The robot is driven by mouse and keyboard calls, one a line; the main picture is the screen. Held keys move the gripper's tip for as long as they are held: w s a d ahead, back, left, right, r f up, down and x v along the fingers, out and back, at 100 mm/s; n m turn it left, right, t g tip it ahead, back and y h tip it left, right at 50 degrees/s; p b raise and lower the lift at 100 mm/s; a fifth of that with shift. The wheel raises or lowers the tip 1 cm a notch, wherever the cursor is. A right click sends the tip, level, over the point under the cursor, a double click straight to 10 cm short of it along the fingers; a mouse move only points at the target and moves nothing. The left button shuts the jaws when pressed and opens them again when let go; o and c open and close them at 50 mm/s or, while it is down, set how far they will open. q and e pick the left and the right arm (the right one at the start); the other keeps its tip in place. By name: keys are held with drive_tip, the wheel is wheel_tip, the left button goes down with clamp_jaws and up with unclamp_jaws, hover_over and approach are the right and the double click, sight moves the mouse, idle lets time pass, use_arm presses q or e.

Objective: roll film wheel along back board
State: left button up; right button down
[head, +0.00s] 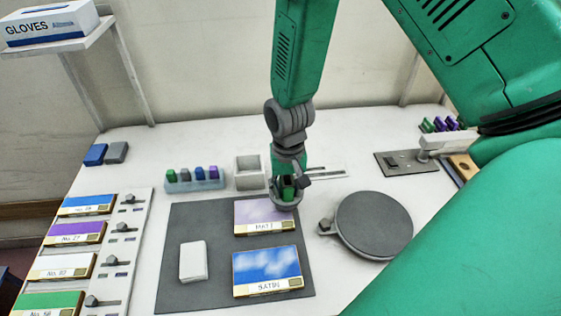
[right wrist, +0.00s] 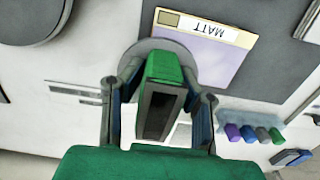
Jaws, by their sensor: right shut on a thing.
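My right gripper (head: 288,184) points down over the far right corner of the back board, the pale purple panel labelled MATT (head: 262,215). In the right wrist view my right gripper (right wrist: 160,95) is shut on the green block-like handle of the film wheel (right wrist: 162,72). The wheel's grey round part (head: 284,203) is low at the board's right end; it also shows beyond the handle in the wrist view. I cannot tell whether it touches the board. The blue and white SATIN board (head: 266,270) lies in front. My left gripper is not in view.
Both boards and a white block (head: 193,261) lie on a dark mat (head: 205,224). A round grey turntable (head: 374,225) stands to the right. Behind are a rack of coloured blocks (head: 194,184) and an open grey box (head: 249,176). Labelled panels and sliders line the left.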

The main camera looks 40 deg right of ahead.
sight(286, 179)
drive_tip(key=shift+w+a+r+p, duration=0.2)
drive_tip(key=shift+a+r+p, duration=0.25)
drive_tip(key=shift+r+p, duration=0.2)
drive_tip(key=shift+a+r+p, duration=0.1)
drive_tip(key=shift+r+p, duration=0.5)
drive_tip(key=shift+r, duration=0.1)
drive_tip(key=shift+s+d+r+p, duration=0.1)
drive_tip(key=shift+d+r+p, duration=0.15)
drive_tip(key=shift+r+p, duration=0.3)
drive_tip(key=shift+d+r+p, duration=0.2)
drive_tip(key=shift+r+p, duration=0.3)
drive_tip(key=shift+p, duration=0.05)
drive_tip(key=shift+r, duration=0.8)
drive_tip(key=shift+a+r, duration=0.15)
drive_tip(key=shift+r, duration=0.15)
drive_tip(key=shift+a+r, duration=0.1)
drive_tip(key=shift+a, duration=0.1)
drive_tip(key=shift+d, duration=0.25)
